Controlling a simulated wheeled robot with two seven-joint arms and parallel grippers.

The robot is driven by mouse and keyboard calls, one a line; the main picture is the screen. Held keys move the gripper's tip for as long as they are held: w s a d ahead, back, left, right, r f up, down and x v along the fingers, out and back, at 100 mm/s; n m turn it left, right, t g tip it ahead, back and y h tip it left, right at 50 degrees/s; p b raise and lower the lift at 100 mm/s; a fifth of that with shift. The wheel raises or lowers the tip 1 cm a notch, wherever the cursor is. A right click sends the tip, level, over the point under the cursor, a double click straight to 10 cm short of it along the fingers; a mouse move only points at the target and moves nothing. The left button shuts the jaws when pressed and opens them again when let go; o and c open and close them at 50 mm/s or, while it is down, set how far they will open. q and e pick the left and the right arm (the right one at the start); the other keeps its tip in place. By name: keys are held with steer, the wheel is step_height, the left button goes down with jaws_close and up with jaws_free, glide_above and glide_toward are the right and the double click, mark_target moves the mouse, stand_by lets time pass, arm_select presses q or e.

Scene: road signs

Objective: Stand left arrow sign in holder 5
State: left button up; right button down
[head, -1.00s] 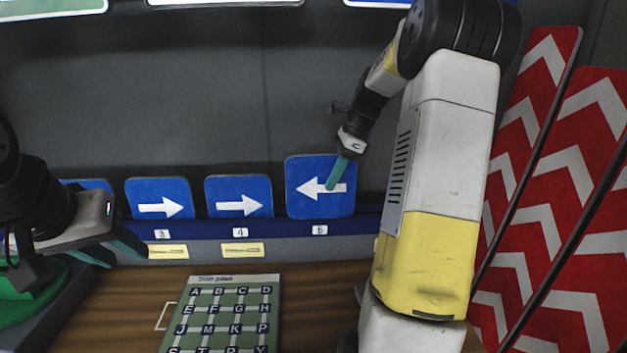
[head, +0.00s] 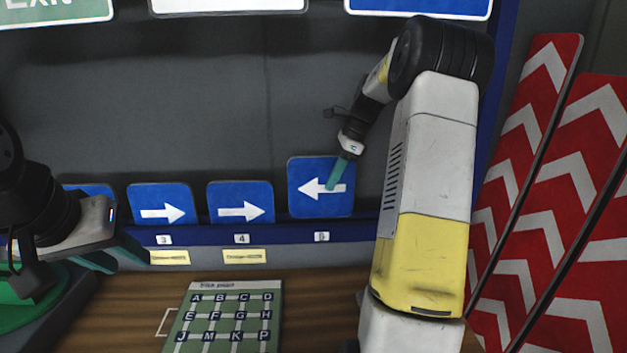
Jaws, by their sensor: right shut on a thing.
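The left arrow sign (head: 308,203) is a blue square with a white arrow pointing left. It stands upright at the blue holder rail (head: 285,234), above the label for holder 5 (head: 321,237). Its lower edge meets the rail's top; how deep it sits I cannot tell. My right gripper (head: 337,177) is shut on the sign, with a teal finger across its front near the arrow's tail. My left gripper (head: 122,255) is at the far left, low before the rail, with its teal fingers apart and nothing seen between them.
Blue right arrow signs stand above label 3 (head: 162,204) and label 4 (head: 240,202). Another blue sign (head: 90,189) is partly hidden at left. A green letter board (head: 226,315) lies on the wooden table (head: 310,310). Red-and-white chevron boards (head: 520,180) lean at right.

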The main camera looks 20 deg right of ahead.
mark_target(344, 175)
steer(key=shift+f, duration=0.1)
steer(key=shift+f, duration=2.8)
steer(key=shift+f, duration=0.35)
steer(key=c, duration=1.3)
jaws_free()
steer(key=v, duration=0.7)
steer(key=shift+d+r, duration=0.15)
steer(key=shift+r, duration=0.15)
